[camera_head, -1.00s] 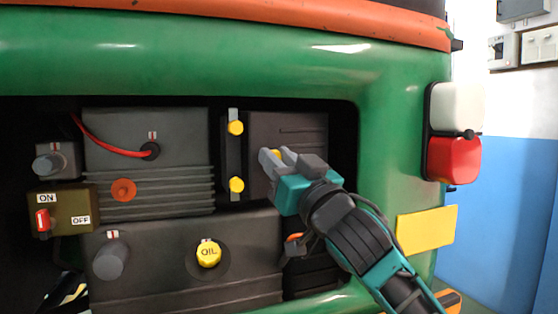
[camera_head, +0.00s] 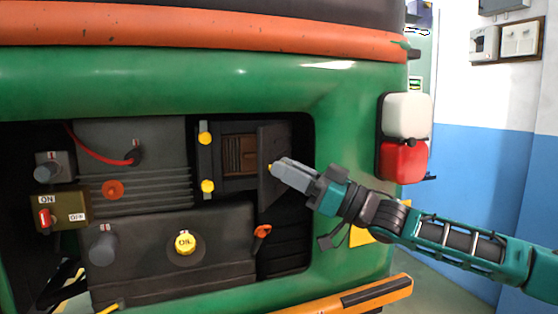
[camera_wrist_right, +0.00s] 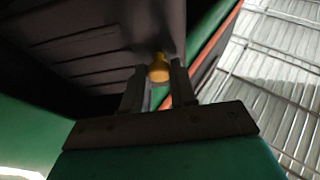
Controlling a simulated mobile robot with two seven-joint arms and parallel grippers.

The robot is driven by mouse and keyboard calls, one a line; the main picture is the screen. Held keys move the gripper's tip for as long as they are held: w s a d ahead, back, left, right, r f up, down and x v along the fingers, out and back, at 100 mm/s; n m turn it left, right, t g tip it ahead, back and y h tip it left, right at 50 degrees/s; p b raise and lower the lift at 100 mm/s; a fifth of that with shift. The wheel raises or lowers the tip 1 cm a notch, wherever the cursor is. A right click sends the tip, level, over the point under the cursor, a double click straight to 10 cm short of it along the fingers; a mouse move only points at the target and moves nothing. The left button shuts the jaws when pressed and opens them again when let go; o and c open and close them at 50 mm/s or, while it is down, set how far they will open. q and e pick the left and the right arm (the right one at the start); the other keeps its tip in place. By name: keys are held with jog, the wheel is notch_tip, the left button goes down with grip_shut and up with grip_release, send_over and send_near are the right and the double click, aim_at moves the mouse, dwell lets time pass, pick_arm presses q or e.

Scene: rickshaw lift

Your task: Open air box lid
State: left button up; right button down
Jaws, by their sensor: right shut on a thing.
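The air box lid (camera_head: 270,190) is a dark grey panel at the right of the engine bay. It stands swung outward on its right side. Behind it the air box shows a brown slatted filter (camera_head: 239,155). My right gripper (camera_head: 278,168) is shut on the lid's small yellow knob, mostly hidden in the head view. In the right wrist view the yellow knob (camera_wrist_right: 158,70) sits between the two fingers (camera_wrist_right: 158,88). My left gripper is not in view.
Two yellow latches (camera_head: 205,138) sit left of the air box. A yellow oil cap (camera_head: 185,242) and an ON/OFF switch box (camera_head: 58,208) are further left. The green body edge (camera_head: 312,140) borders the bay beside my right arm.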

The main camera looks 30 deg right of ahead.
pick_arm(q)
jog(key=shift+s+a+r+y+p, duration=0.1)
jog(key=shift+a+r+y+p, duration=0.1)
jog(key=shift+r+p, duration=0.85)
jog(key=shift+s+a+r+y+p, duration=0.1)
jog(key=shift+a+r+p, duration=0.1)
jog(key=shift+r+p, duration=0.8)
pick_arm(e)
jog(key=s+d+n+g+y, duration=0.2)
jog(key=d+n+g+y, duration=0.3)
jog(key=d+g+y, duration=0.1)
jog(key=shift+s+d+n+g+y, duration=0.35)
jog(key=shift+g+y, duration=0.35)
jog(key=shift+g, duration=0.4)
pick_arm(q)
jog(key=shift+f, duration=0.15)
pick_arm(e)
jog(key=c, duration=0.9)
grip_release()
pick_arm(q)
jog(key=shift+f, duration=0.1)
